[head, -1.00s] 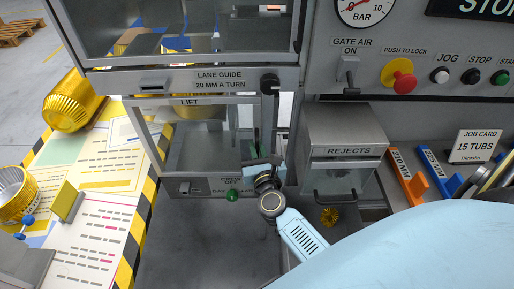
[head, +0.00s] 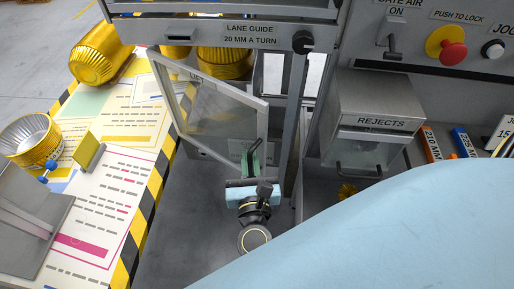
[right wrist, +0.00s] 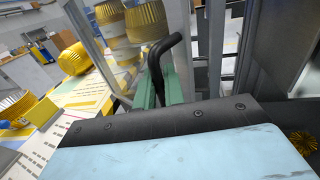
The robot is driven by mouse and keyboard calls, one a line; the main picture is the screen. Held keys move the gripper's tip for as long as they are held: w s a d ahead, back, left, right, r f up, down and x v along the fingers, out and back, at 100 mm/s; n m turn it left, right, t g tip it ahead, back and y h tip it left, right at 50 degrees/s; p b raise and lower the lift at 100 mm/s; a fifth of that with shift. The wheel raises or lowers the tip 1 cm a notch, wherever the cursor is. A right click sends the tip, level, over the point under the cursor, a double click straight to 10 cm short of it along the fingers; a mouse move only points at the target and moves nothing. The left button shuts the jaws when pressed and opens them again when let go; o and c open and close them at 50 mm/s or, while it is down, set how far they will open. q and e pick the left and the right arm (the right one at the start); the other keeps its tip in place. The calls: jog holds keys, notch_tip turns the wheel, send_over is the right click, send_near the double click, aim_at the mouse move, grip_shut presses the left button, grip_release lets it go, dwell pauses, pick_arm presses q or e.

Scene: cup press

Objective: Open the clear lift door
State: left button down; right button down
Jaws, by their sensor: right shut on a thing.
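The clear lift door (head: 212,108) is a transparent panel in a grey frame, standing ajar at an angle, with its right edge swung out toward me from the machine front. My right gripper (head: 250,160) is at the door's lower right and is shut on its black bar handle (head: 254,146). In the right wrist view the green fingers (right wrist: 160,92) are on either side of the bent black handle (right wrist: 158,52). Behind the door a golden ribbed cup (head: 222,62) shows in the lift opening. My left gripper is not in view.
The rejects box (head: 375,90) stands close to the right of my gripper. The lane guide knob (head: 303,41) and its post are just behind it. Grey floor of the bay (head: 185,225) is clear below the door.

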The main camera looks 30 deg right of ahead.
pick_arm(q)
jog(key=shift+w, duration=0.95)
pick_arm(e)
jog(key=shift+s+a, duration=0.2)
jog(key=shift+a, duration=0.7)
jog(key=c, duration=1.6)
grip_release()
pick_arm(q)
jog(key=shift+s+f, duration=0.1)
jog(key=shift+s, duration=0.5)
pick_arm(e)
jog(key=shift+r, duration=0.15)
